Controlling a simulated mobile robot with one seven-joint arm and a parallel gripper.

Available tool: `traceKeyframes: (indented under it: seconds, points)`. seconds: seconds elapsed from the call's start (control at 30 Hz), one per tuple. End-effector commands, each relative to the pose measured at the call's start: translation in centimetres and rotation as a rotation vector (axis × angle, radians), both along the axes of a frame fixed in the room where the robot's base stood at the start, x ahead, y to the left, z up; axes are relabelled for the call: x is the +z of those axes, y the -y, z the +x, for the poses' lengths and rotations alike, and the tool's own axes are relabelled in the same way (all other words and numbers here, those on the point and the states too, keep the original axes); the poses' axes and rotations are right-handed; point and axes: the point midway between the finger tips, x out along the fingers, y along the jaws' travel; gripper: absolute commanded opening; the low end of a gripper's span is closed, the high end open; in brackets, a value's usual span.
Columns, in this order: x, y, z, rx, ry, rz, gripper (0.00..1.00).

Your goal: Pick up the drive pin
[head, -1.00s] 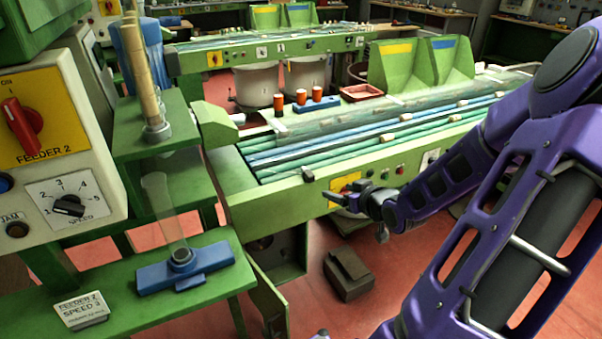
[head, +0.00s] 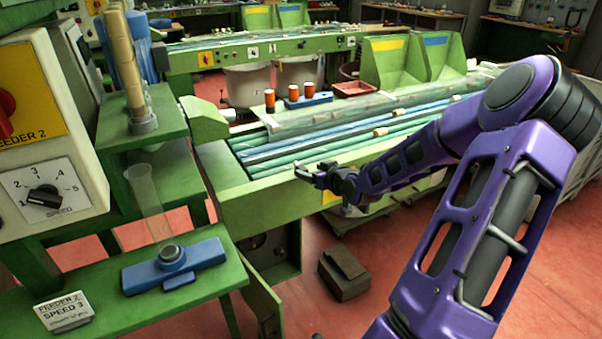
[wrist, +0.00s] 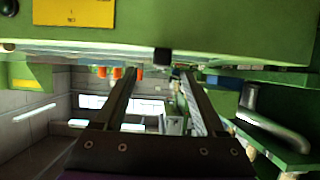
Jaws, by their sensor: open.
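I cannot pick out the drive pin for certain. A small dark block (wrist: 161,57) shows at the edge of the green conveyor panel in the wrist view, between and just beyond my fingertips; it may be the pin. My gripper (head: 306,171) is at the conveyor's front edge in the head view, fingers pointing left. In the wrist view my gripper (wrist: 158,73) is open, its two dark fingers apart with nothing held between them.
The green conveyor (head: 270,205) carries long green and blue strips. Orange cups (head: 293,92), a blue block (head: 310,101) and a red tray (head: 354,88) stand behind. A blue fitting (head: 173,266) sits on the left shelf. A dark box (head: 343,274) lies on the red floor.

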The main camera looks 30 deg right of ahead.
Motion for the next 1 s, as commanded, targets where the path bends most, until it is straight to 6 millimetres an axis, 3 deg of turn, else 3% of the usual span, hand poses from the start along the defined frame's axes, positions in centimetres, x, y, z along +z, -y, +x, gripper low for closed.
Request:
traceKeyframes:
  seconds: [0.4, 0.67, 1.0]
  points:
    - [-2.1, 0.1, 4.5, -0.001, 0.001, 0.000, 0.72]
    - [-2.1, 0.1, 4.8, -0.001, 0.000, 0.000, 0.72]
    - [-2.1, 0.1, 4.8, -0.001, 0.000, 0.000, 0.13]
